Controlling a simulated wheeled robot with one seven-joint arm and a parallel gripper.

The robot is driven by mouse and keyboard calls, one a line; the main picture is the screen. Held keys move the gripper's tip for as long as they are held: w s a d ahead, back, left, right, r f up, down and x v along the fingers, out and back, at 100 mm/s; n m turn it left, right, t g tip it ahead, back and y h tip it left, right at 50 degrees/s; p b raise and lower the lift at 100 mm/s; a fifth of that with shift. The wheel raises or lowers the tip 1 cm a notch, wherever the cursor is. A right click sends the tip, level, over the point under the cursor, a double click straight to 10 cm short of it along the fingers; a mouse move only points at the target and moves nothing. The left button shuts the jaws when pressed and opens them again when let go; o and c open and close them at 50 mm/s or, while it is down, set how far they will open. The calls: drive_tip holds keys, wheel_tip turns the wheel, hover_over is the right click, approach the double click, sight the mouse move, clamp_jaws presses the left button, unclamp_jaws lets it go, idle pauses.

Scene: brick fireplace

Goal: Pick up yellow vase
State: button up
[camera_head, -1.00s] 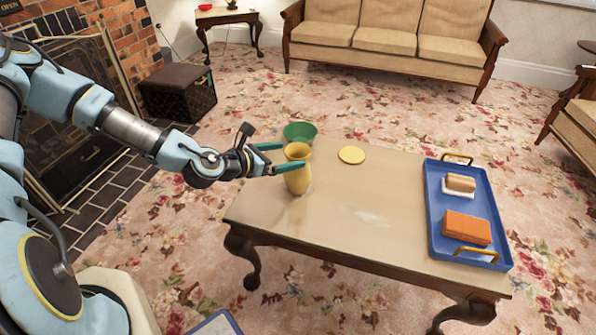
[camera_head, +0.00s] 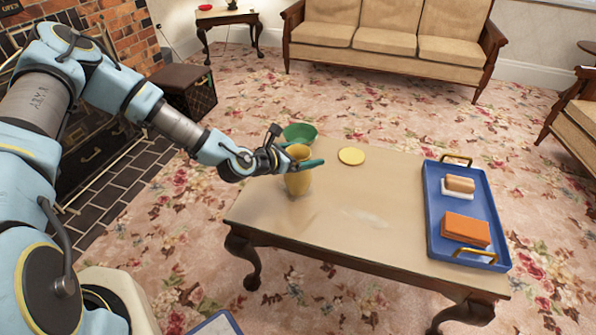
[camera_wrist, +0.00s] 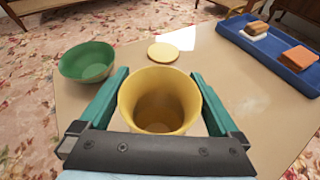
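The yellow vase (camera_head: 298,184) stands upright near the left end of the coffee table (camera_head: 352,205). In the wrist view I look down into its open mouth (camera_wrist: 160,98). My gripper (camera_head: 302,156) is at the vase's upper part, with the green fingers (camera_wrist: 160,73) on either side of it. The fingers are spread wide, and the vase is between them. Contact with the vase's wall cannot be made out clearly. In the head view the vase hides part of the far finger.
A green bowl (camera_head: 300,133) is close to the vase, behind it. A yellow disc (camera_head: 351,156) lies flat to its right. A blue tray (camera_head: 437,215) with an orange block (camera_head: 465,229) and a tan block (camera_head: 460,184) is at the right end. The table's middle is clear.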

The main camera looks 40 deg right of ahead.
clamp_jaws()
idle(0.6)
